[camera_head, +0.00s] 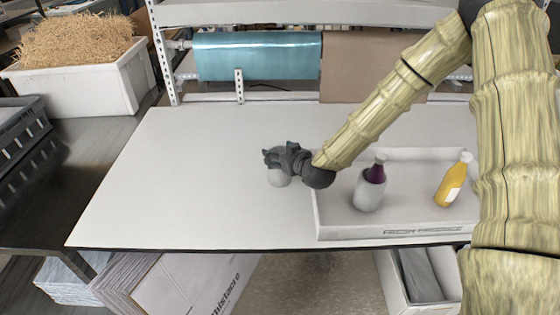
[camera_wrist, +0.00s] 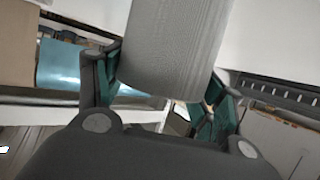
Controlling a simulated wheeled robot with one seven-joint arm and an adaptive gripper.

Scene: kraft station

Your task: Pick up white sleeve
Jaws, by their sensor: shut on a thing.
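My gripper (camera_head: 284,160) is over the table, left of the white tray, and shut on a white sleeve (camera_head: 279,178). Only the lower part of this sleeve shows below the dark fingers in the head view. In the wrist view the sleeve (camera_wrist: 172,45) is a large ribbed pale cylinder between the two green-padded fingers. Its far end is cut off by the picture's top edge. I cannot tell whether the sleeve touches the table.
The white tray (camera_head: 350,235) stands at the right on the white table (camera_head: 180,190). It holds a dark purple bottle (camera_head: 376,173) in a pale sleeve (camera_head: 368,194) and a yellow bottle (camera_head: 452,183). The left of the table is clear. A shelf with a teal roll (camera_head: 257,55) stands behind.

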